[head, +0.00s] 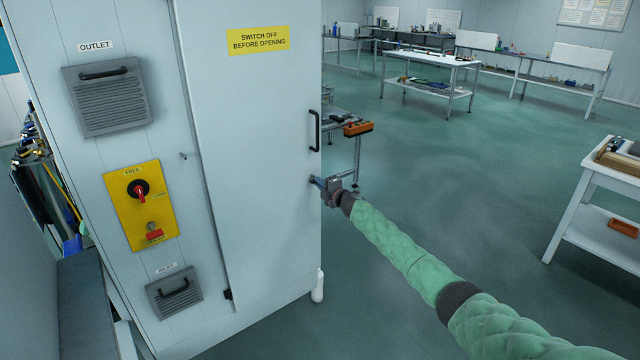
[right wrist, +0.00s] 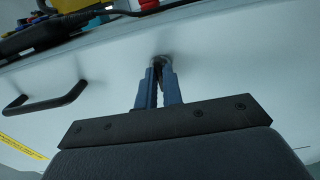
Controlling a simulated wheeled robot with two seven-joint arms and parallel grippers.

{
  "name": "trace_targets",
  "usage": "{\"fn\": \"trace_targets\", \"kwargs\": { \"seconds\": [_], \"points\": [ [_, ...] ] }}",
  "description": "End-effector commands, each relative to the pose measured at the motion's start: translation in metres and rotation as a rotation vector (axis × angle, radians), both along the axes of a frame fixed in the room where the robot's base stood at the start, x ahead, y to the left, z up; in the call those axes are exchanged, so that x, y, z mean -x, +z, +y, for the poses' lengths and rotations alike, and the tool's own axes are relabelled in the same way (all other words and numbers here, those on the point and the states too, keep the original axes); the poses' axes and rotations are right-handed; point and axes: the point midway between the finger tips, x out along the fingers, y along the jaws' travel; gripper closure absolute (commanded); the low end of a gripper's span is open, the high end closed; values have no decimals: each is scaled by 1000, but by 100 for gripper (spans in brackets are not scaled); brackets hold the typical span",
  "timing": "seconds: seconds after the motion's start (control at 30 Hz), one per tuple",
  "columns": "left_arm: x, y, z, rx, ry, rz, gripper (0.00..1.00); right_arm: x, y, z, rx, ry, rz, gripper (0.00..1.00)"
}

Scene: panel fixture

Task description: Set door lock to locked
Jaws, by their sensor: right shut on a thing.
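The cabinet door (head: 262,200) is pale grey and looks closed, with a black bar handle (head: 314,131) near its right edge. The handle also shows in the right wrist view (right wrist: 45,96). The door lock (right wrist: 158,61) is a small round metal fitting below the handle. My right gripper (head: 317,182) is at the lock, near the door's right edge. In the right wrist view its blue fingers (right wrist: 158,85) are shut on the lock's small turning part, which they mostly hide. I cannot tell which way the lock is turned. My left gripper is not in view.
A yellow panel (head: 158,205) with a red rotary switch (head: 140,191) is on the cabinet's left face, between two grey vents (head: 110,97). A yellow warning sign (head: 258,40) is on the door. Workbenches (head: 425,62) stand behind; the green floor (head: 460,170) to the right is open.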

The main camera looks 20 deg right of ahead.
Motion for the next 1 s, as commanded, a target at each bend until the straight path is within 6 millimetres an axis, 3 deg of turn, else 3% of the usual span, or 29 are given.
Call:
{"fn": "trace_targets", "kwargs": {
  "seconds": [0.43, 0.5, 0.57, 1.0],
  "points": [
    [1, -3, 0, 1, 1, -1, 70, 0, -1, -1, -11, -2, 5, 100],
    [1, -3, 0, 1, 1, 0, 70, 0, -1, -1, -10, -2, 5, 82],
    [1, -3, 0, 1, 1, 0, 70, 0, -1, -1, -10, -2, 5, 70],
    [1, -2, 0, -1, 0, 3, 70, 7, -2, -5, -7, -1, 4, 70]
  ]
}}
